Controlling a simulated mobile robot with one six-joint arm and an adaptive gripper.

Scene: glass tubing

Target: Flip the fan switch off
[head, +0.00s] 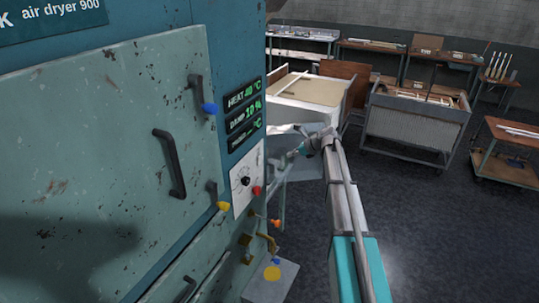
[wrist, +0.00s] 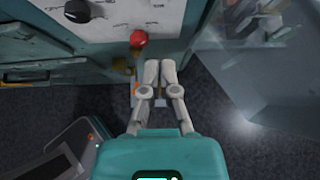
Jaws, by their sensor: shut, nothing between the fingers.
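The teal air dryer carries a pale control panel (head: 246,178), which also shows at the top of the wrist view (wrist: 110,22). The panel has a black knob (head: 245,181), seen in the wrist view too (wrist: 77,11), and a red button (head: 256,190), also in the wrist view (wrist: 138,38). I cannot tell which control is the fan switch; the markings are too small to read. My gripper (wrist: 160,64) is shut and empty, its tips just below and right of the red button in the wrist picture. In the head view my gripper (head: 291,154) is right of the panel.
The dryer door has a black handle (head: 170,163), with blue (head: 210,108) and yellow (head: 223,206) knobbed levers beside it. A green readout (head: 244,107) sits above the panel. Tables and a grey cart (head: 415,122) stand behind. Dark floor (head: 440,230) is open at right.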

